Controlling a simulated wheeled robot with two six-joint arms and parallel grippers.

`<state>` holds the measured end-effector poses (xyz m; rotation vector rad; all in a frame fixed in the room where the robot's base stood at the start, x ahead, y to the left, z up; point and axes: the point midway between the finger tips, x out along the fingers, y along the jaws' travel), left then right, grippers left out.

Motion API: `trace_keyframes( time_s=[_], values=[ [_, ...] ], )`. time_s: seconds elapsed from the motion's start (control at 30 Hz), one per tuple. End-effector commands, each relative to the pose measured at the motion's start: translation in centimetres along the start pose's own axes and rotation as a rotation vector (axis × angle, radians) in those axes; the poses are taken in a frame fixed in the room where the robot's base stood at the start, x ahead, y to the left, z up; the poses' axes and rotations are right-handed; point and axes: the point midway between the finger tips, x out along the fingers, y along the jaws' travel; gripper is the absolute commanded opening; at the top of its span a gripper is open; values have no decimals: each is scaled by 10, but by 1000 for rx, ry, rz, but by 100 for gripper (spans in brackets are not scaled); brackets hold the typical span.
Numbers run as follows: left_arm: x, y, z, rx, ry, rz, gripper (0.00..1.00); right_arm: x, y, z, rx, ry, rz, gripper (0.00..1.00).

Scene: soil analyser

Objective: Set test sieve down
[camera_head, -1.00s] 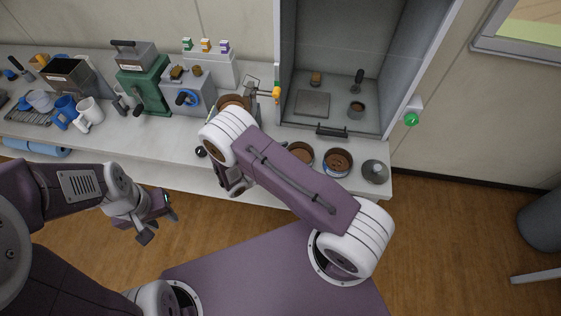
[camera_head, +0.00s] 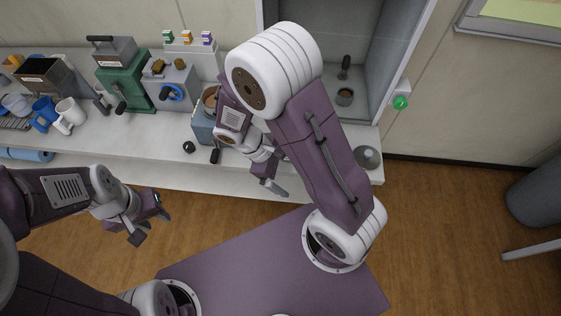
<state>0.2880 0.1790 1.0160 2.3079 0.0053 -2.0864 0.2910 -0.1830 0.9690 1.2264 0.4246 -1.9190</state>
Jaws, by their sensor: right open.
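A round brown sieve-like pan (camera_head: 209,97) sits on a grey-blue device at the middle of the bench, partly behind my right arm. The two round brown pans at the front right of the bench are now hidden behind my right arm, so I cannot tell how they stand. My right gripper (camera_head: 274,186) is open at the bench's front edge, pointing down and right, with nothing visible between its fingers. My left gripper (camera_head: 150,222) is open and empty above the floor, in front of the bench.
A grey domed lid (camera_head: 367,157) stands at the bench's right end. A fume cabinet (camera_head: 386,60) holds a small cup (camera_head: 344,97). A green machine (camera_head: 122,84), a grey box with a blue wheel (camera_head: 172,84) and mugs (camera_head: 70,112) stand at left. The front bench strip (camera_head: 150,140) is mostly clear.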

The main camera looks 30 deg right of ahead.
Motion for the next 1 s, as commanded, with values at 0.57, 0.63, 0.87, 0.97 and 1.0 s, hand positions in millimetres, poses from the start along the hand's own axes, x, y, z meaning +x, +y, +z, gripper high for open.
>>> trace_keyframes(
  time_s=[0.57, 0.63, 0.87, 0.97, 1.0],
  values=[
    [0, 0, 0, 0, 0, 0, 36, -43, 1, 21, 883, 504, -324, 100],
    [0, 0, 0, 0, 0, 0, 36, -43, 1, 21, 882, 503, -324, 100],
    [0, 0, 0, 0, 0, 0, 36, -43, 1, 21, 879, 503, -324, 100],
    [0, 0, 0, 0, 0, 0, 36, -43, 1, 21, 879, 502, -323, 100],
    [0, 0, 0, 0, 0, 0, 36, -43, 1, 21, 879, 502, -323, 100]
  ],
)
